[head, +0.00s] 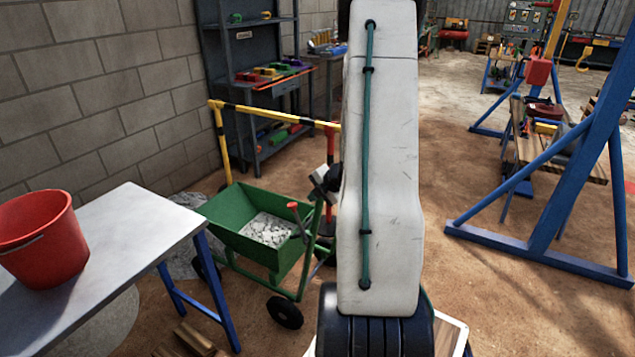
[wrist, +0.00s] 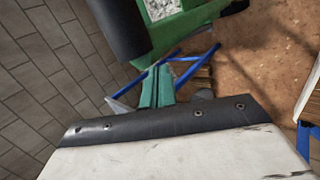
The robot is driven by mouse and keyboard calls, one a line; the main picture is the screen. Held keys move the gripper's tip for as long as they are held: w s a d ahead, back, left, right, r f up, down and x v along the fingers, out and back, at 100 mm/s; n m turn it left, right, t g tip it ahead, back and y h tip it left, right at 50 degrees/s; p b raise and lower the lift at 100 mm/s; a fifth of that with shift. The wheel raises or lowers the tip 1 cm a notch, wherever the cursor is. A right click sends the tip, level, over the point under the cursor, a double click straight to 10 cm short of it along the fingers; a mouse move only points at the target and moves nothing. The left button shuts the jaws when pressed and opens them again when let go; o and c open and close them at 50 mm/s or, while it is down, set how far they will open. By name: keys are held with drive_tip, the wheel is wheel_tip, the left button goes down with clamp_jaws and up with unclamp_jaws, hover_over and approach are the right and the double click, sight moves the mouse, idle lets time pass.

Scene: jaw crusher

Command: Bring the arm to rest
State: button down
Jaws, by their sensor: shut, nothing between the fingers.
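My arm (head: 378,160) stands upright in the middle of the head view, its white link with a green cable along it. It hides what is behind it, and I cannot make out my gripper there. In the wrist view two narrow green fingers of my gripper (wrist: 157,85) lie close together beyond a dark edge of a white body. They are shut with nothing seen between them. The green hopper cart (head: 260,232) holds grey crushed stone (head: 268,229). It also shows at the top of the wrist view (wrist: 185,28), apart from the fingers as far as I can tell.
A pale table (head: 125,228) with a red bucket (head: 40,238) stands at the left. A yellow-black rail (head: 275,113) and a dark shelf (head: 255,60) are behind the cart. A blue frame (head: 570,180) stands at the right. Bare dirt floor lies between my arm and that frame.

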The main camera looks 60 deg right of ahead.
wheel_tip(320, 180, up, 8)
drive_tip(key=s+a, duration=0.1)
drive_tip(key=shift+s+a+f, duration=0.15)
drive_tip(key=shift+a+f, duration=0.05)
drive_tip(key=shift+a, duration=0.05)
